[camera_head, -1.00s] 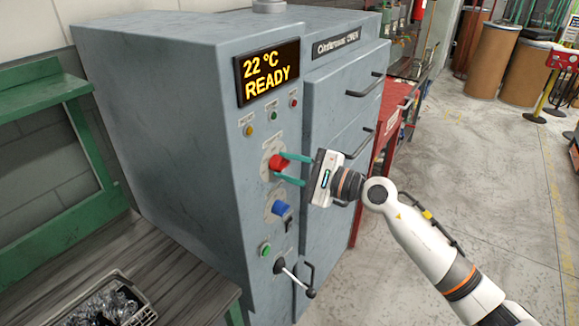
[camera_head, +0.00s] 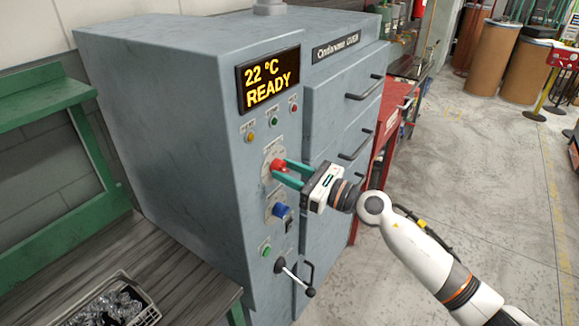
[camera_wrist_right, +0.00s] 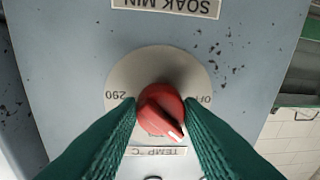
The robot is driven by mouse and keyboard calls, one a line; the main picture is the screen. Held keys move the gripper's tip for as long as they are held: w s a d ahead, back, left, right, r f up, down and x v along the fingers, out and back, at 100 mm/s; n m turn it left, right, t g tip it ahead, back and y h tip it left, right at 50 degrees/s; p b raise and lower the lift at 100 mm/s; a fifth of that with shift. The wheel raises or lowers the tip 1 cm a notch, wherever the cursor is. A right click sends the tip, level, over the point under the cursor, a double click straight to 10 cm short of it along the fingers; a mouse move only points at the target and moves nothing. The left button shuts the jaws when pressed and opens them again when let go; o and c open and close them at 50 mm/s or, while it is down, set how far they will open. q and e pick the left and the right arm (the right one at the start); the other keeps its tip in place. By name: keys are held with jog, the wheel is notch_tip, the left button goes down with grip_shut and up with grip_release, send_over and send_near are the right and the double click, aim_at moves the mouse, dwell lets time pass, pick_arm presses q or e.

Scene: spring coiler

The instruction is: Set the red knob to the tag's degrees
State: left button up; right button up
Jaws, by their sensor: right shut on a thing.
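The red knob (camera_head: 277,166) is on the oven's front panel, below the display. In the right wrist view, which shows the panel upside down, the red knob (camera_wrist_right: 160,111) sits on a pale round dial (camera_wrist_right: 158,62) between "290" at left and "OFF" at right. The knob's white pointer mark points to the lower right there, over the "TEMP °C" label (camera_wrist_right: 158,152). My right gripper (camera_head: 281,168) is shut on the knob, one green finger on each side; its fingers also show in the wrist view (camera_wrist_right: 160,115). No tag with degrees is readable. My left gripper is out of view.
The oven display (camera_head: 268,75) reads 22 °C READY. A blue knob (camera_head: 279,210) sits just below the red one, then a green button (camera_head: 266,251) and a lever (camera_head: 296,278). A bench with a basket (camera_head: 118,302) is at lower left.

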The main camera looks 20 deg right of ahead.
jog(key=m+p, duration=0.2)
jog(key=m, duration=0.3)
jog(key=shift+r+t+p, duration=0.1)
jog(key=shift+t+p, duration=0.2)
jog(key=m+p, duration=0.1)
jog(key=m, duration=0.2)
jog(key=m+h+p, duration=0.1)
jog(key=m+p, duration=0.1)
jog(key=m, duration=0.1)
jog(key=shift+s+a+t+p, duration=0.1)
jog(key=shift+t+p, duration=0.2)
jog(key=m+h+p, duration=0.1)
jog(key=m+p, duration=0.2)
jog(key=m, duration=0.2)
jog(key=m+p, duration=0.1)
jog(key=m, duration=0.1)
jog(key=m+p, duration=0.2)
jog(key=m, duration=0.1)
jog(key=shift+a+t+h, duration=0.1)
jog(key=shift+t+h, duration=0.2)
jog(key=shift+h, duration=0.1)
jog(key=shift+m, duration=0.4)
jog(key=shift+s, duration=0.1)
jog(key=o, duration=1)
